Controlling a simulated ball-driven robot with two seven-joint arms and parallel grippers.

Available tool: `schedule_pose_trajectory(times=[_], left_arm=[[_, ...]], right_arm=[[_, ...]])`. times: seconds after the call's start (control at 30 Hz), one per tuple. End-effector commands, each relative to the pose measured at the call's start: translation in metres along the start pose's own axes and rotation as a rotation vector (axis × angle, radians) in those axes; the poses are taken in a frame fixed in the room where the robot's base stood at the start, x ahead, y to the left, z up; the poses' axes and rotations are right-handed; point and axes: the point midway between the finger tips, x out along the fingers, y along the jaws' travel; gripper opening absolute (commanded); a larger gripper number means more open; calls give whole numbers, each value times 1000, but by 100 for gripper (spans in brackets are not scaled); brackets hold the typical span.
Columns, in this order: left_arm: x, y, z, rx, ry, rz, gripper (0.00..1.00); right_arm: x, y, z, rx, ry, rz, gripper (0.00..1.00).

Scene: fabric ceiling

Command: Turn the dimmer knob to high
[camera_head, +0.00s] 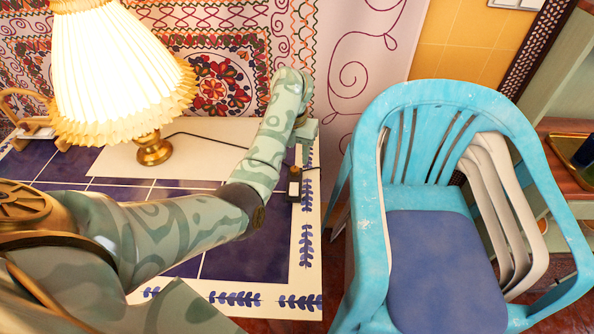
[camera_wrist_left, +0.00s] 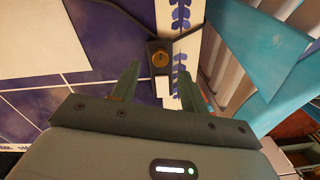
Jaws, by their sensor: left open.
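The dimmer is a small dark box (camera_head: 294,188) on the tiled table near its right edge, with a cord running to it. In the left wrist view its round brass knob (camera_wrist_left: 160,60) sits on top of the dark box. My left gripper (camera_wrist_left: 158,74) is open, its two green fingers apart on either side of the line to the knob, with nothing between them. In the head view my left gripper (camera_head: 299,156) is small and partly hidden at the end of the arm, close to the dimmer. Whether a finger touches the knob cannot be told. My right gripper is not in view.
A lit lamp with a pleated shade (camera_head: 120,75) and brass base (camera_head: 153,150) stands on the table (camera_head: 255,262). A blue plastic chair (camera_head: 375,240) stands right of the table edge. A patterned cloth wall (camera_head: 225,75) lies behind.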

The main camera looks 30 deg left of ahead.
Motion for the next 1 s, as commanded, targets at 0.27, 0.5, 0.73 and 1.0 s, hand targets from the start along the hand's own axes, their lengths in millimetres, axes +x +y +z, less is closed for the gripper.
schedule_pose_trajectory(times=[0.27,0.5,0.73,1.0], left_arm=[[45,0,0,1,2,0,45],[48,-1,0,1,-1,0,45],[48,-1,0,1,-1,0,17],[48,-1,0,6,-1,-1,0]], right_arm=[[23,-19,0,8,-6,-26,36],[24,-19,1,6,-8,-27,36],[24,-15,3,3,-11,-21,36],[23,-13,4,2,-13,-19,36]])
